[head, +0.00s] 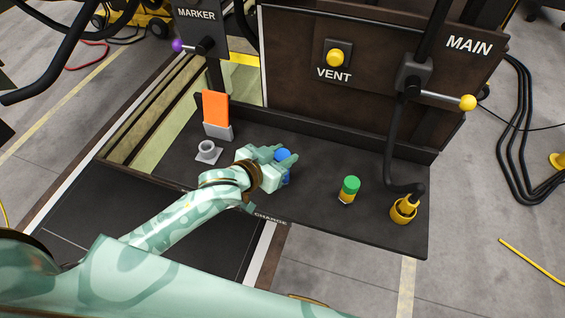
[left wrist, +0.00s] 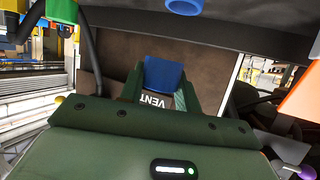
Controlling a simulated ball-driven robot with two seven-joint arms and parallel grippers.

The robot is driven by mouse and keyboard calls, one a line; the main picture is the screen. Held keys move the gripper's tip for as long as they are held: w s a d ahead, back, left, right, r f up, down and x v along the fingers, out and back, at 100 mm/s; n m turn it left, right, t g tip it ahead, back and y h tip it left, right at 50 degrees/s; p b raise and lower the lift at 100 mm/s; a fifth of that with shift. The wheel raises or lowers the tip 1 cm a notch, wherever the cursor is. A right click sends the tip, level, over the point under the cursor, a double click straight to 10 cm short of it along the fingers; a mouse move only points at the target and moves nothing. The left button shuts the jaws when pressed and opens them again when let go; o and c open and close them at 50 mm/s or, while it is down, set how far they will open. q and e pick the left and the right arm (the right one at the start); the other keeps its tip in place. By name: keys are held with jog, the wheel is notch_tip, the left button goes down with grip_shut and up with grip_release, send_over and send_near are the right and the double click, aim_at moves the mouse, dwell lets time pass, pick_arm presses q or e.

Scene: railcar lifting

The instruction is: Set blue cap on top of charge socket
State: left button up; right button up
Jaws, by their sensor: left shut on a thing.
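The blue cap (head: 283,154) is between the fingers of my left gripper (head: 279,165), which is shut on it above the dark shelf. It also shows between the fingers in the left wrist view (left wrist: 163,76). A second blue, ring-like piece (left wrist: 185,5) is cut off at the top edge of that view. In the head view a bit of blue (head: 288,178) shows below the gripper, behind the word CHARGE on the shelf edge. This may be the charge socket, but my gripper hides most of it. The cap appears apart from the blue ring. My right gripper is out of view.
On the dark shelf (head: 315,205), a grey ring-shaped holder (head: 208,150) and an orange card (head: 216,110) stand left of the gripper. A green-topped yellow piece (head: 349,188) and a yellow plug with cable (head: 403,208) stand right. The VENT panel (head: 380,70) rises behind.

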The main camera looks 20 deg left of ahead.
pick_arm(q)
jog(key=shift+w+f, duration=0.35)
jog(key=shift+f, duration=0.05)
jog(key=f, duration=0.3)
jog(key=shift+w+a+f, duration=0.15)
jog(key=shift+w+a, duration=0.05)
jog(key=shift+w, duration=0.1)
jog(key=shift+f, duration=0.2)
jog(key=shift+f+b, duration=0.35)
jog(key=shift+f, duration=0.05)
jog(key=o, duration=0.9)
jog(key=shift+f, duration=0.1)
